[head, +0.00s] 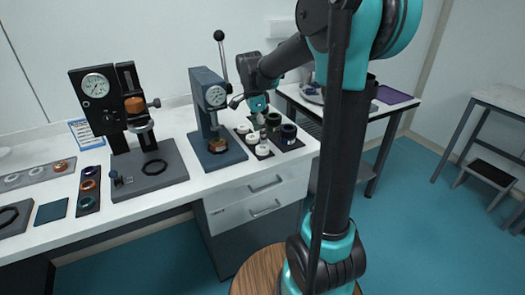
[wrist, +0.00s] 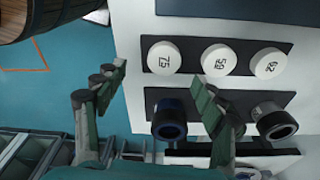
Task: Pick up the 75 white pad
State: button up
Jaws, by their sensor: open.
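The 75 white pad (wrist: 164,57) is a round white disc with dark figures. In the wrist view it is the leftmost of three white pads in a row on a dark mat (wrist: 182,27). In the head view it appears to be the front pad (head: 262,150), nearest the table's front edge. My gripper (wrist: 162,95) is open and empty. Its two fingers are spread wide, with the pad beyond and between them in the wrist view. In the head view my gripper (head: 257,114) is above the pad area, and its fingertips are hard to make out.
Two other white pads (wrist: 219,59) (wrist: 269,64) sit beside it. Dark cylinders (wrist: 169,119) (wrist: 276,121) stand on a second mat. A lever press (head: 213,115) and a gauge stand (head: 125,125) are to the left in the head view.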

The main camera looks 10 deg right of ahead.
aim_at(262, 148)
jog(key=f, duration=0.3)
jog(key=w+d+f, duration=0.1)
jog(key=f, duration=0.1)
jog(key=shift+f, duration=0.1)
jog(key=shift+s+f, duration=0.1)
jog(key=shift+f, duration=0.6)
jog(key=c, duration=1.2)
